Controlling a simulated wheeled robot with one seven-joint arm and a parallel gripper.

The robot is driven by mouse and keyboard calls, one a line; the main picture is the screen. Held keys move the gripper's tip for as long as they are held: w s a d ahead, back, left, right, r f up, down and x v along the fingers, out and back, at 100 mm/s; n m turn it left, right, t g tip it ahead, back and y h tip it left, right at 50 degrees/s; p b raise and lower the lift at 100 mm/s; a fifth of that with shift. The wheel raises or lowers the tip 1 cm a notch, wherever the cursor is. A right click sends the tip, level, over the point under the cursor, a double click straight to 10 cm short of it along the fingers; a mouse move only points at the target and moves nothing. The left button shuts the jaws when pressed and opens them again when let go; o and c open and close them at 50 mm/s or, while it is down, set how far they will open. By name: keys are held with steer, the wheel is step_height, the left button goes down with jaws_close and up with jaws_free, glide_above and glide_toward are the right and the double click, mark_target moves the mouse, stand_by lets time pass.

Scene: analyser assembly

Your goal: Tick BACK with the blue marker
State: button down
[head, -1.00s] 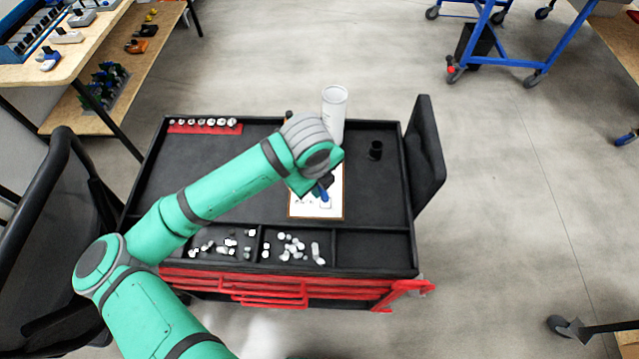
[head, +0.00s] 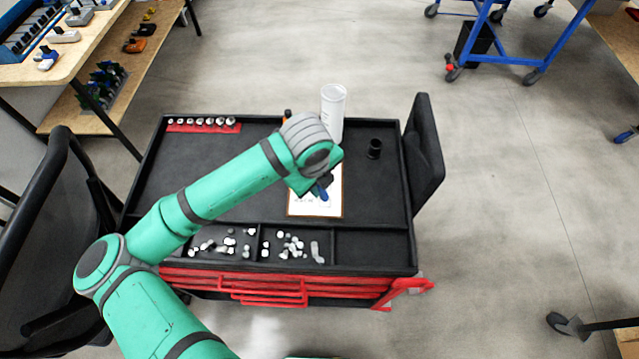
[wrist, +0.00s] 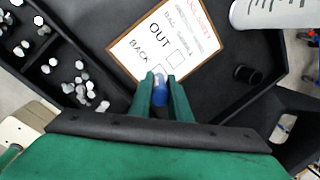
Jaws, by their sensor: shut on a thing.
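The blue marker (wrist: 159,92) is held between the fingers of my gripper (wrist: 161,84), and its blue body also shows in the head view (head: 321,191). The gripper is shut on it. The marker is over the lower part of the white sheet on a brown-edged board (wrist: 190,62). The sheet reads OUT and BACK, with an empty box beside OUT. The word BACK shows just left of the fingers. The place beside BACK is mostly hidden by the fingers and marker. I cannot tell whether the tip touches the sheet.
The board lies on a black-topped cart (head: 375,195) with red drawers. A white cylinder (head: 333,113) and a small black cup (head: 375,149) stand behind and right of it. Front compartments hold white and grey pieces (head: 290,246). A red socket rail (head: 204,126) lies back left.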

steer(key=shift+f, duration=0.35)
steer(key=shift+a, duration=0.1)
stand_by(0.4)
steer(key=shift+f, duration=0.1)
stand_by(0.7)
steer(key=shift+w, duration=0.15)
steer(key=shift+d+r, duration=0.2)
steer(key=shift+r, duration=0.2)
steer(key=shift+a+r, duration=0.15)
steer(key=shift+r, duration=0.45)
steer(key=shift+a+r, duration=0.15)
steer(key=shift+r, duration=0.4)
steer(key=shift+d+v, duration=0.15)
steer(key=shift+v, duration=0.75)
steer(key=shift+d+v, duration=0.15)
steer(key=shift+v, duration=0.8)
steer(key=shift+w+r, duration=0.2)
steer(key=shift+w, duration=0.1)
